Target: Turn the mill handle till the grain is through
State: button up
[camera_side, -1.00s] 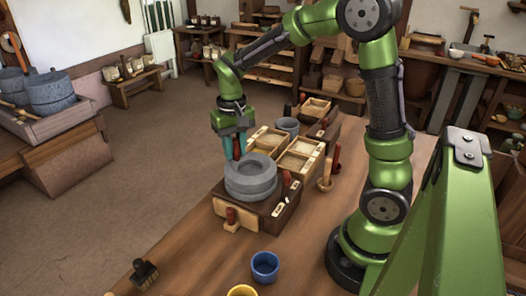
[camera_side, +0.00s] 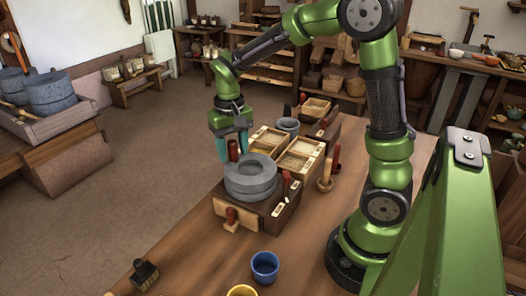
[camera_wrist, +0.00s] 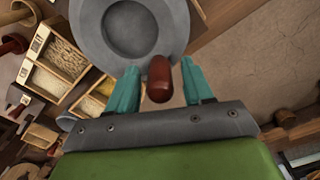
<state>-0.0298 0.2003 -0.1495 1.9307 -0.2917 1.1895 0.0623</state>
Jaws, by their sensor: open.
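In the wrist view the handle (camera_wrist: 159,80) is between the spread fingers, with a gap on each side. The upper stone (camera_wrist: 88,25) has a round grey hollow in which I see no grain. Inside the stones is hidden.
Wooden boxes of pale grain (camera_side: 300,157) stand just behind the mill. A wooden drawer front with a red knob (camera_side: 231,215) is at the mill's front. A blue cup (camera_side: 265,266), yellow cup (camera_side: 242,291) and brush (camera_side: 145,273) are nearby. The bench front is otherwise clear.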

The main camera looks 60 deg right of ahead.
jog(key=shift+r, duration=3.85)
jog(key=shift+w, duration=0.1)
jog(key=s+a+r+n+t+y, duration=0.2)
jog(key=s+a+t, duration=0.5)
jog(key=s, duration=0.6)
jog(key=shift+r, duration=0.2)
